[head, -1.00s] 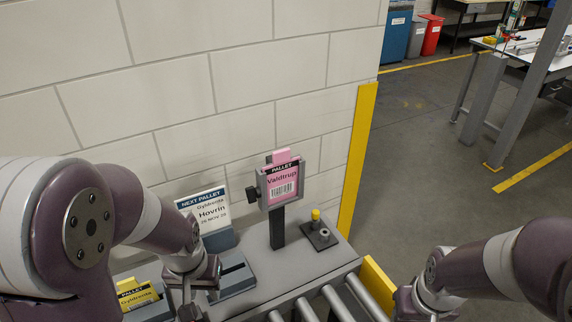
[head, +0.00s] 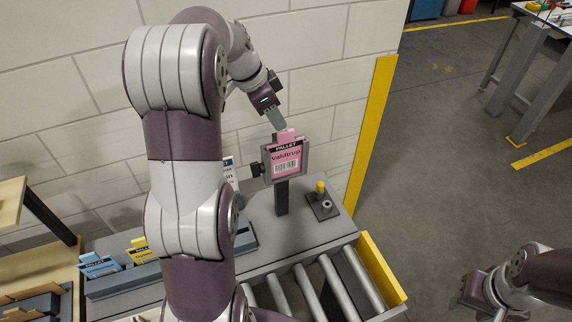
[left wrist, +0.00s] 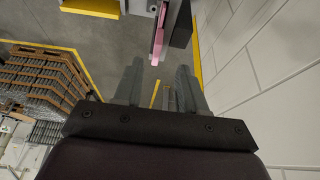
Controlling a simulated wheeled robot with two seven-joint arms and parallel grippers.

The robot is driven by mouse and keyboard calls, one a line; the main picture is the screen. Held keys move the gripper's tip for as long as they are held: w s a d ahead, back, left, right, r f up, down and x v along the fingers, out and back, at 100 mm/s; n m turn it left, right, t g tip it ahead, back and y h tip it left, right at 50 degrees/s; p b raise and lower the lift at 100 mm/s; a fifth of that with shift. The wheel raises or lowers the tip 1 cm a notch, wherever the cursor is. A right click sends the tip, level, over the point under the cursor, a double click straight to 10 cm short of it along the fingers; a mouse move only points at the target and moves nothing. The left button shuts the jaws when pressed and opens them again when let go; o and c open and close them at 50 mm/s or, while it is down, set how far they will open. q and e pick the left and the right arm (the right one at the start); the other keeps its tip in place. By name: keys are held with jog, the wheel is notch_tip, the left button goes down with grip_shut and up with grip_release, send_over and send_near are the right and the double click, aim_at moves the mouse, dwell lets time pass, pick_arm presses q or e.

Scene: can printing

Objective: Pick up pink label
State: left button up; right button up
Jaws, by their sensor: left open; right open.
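The pink label (head: 286,160), reading Valdtrup, sits upright in a grey frame holder (head: 304,162) on a dark post. Its pink tab sticks up above the frame. My left gripper (head: 277,117) is open, just above the tab, with its fingers pointing down toward it. In the left wrist view the pink label (left wrist: 158,42) appears edge-on beyond the open fingers of my left gripper (left wrist: 157,88). Contact with the label is not visible. My right gripper (head: 466,298) is open and empty at the lower right, away from the holder.
A blue label (head: 98,266) and a yellow label (head: 141,254) stand in a rack at the lower left. My left arm partly hides a white sign. A small yellow-topped part (head: 320,187) stands right of the post. Rollers (head: 343,286) lie in front; a wall is behind.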

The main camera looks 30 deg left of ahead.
aim_at(286, 131)
pick_arm(q)
jog(key=x, duration=0.1)
jog(key=b+x, duration=0.1)
jog(key=x, duration=0.2)
jog(key=shift+w+d+f, duration=0.1)
jog(key=shift+w+d, duration=0.2)
jog(key=shift+d, duration=0.1)
jog(key=shift+d+f+p, duration=0.1)
jog(key=shift+d+p, duration=0.15)
jog(key=shift+p, duration=1)
jog(key=shift+f, duration=0.65)
jog(key=shift+s+a+f, duration=0.25)
jog(key=shift+f, duration=0.15)
jog(key=shift+w, duration=0.1)
jog(key=shift+w+d, duration=0.25)
jog(key=shift+d, duration=0.05)
grip_shut()
jog(key=shift+s, duration=0.1)
pick_arm(e)
jog(key=shift+w+d, duration=0.2)
jog(key=shift+d, duration=0.05)
